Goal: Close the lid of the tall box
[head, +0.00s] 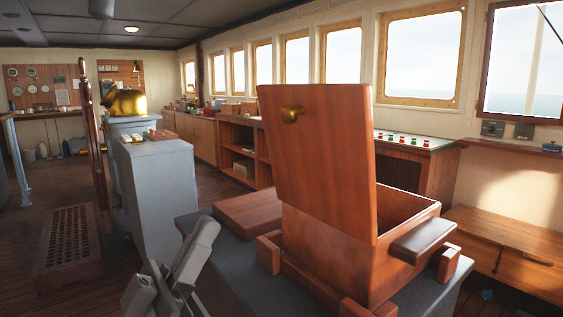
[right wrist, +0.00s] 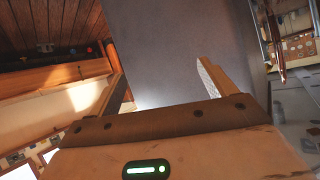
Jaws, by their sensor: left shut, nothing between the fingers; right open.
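The tall box (head: 335,262) is reddish-brown wood and stands on a grey pedestal (head: 215,226), with wooden blocks around its base. Its lid (head: 325,165) is open and stands nearly upright on the near side, with a round brass knob (head: 291,114) near its top. Part of the open top shows to the right of the lid; the lid hides the rest. My left gripper (head: 180,266) is shut and empty, low to the left of the box and apart from it. My right gripper (right wrist: 162,82) is open and empty in the right wrist view, before a plain grey surface.
A flat wooden piece (head: 248,208) lies on the pedestal left of the box. A dark wooden ledge (head: 424,240) juts out at the box's right. A grey console (head: 165,200) stands further left, and a wooden chest (head: 510,250) stands at the right. Open floor shows at the left.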

